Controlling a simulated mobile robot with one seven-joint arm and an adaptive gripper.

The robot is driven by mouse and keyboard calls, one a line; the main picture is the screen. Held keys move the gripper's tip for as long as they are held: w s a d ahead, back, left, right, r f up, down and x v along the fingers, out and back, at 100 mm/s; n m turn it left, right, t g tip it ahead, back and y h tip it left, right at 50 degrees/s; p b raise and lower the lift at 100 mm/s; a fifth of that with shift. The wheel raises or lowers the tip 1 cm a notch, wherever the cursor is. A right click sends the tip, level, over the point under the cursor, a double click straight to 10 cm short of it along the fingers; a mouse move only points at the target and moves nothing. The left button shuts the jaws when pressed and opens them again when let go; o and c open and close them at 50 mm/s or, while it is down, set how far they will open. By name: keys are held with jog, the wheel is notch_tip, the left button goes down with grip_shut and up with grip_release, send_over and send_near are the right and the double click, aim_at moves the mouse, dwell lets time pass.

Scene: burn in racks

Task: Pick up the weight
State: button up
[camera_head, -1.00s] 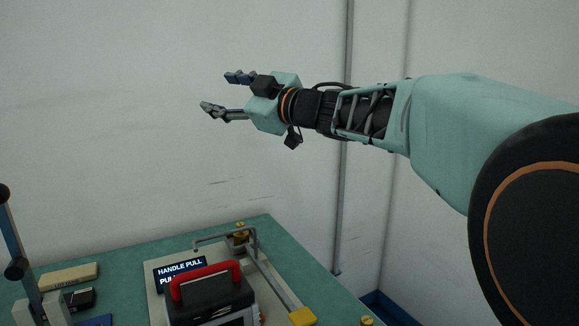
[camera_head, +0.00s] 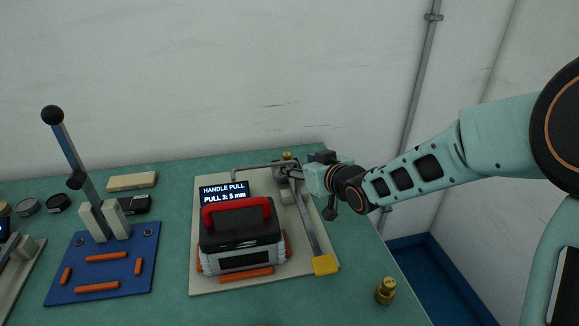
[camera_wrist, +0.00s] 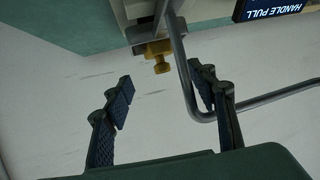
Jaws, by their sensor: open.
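A second brass weight (camera_head: 385,290) stands near the bench's front right edge, away from my gripper.
A grey bent rod (camera_wrist: 184,75) passes close to the right finger in the wrist view. The fixture's plate (camera_head: 210,283) bears a black box with a red handle (camera_head: 238,206). A lever (camera_head: 67,150) on a blue plate (camera_head: 70,265) stands at the left.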

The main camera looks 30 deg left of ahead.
aim_at(289, 159)
jog(key=b+x, duration=0.1)
jog(key=x, duration=0.5)
jog(key=shift+w+a+f, duration=0.1)
jog(key=shift+a+f, duration=0.05)
jog(key=shift+a, duration=0.1)
grip_shut()
dwell(0.4)
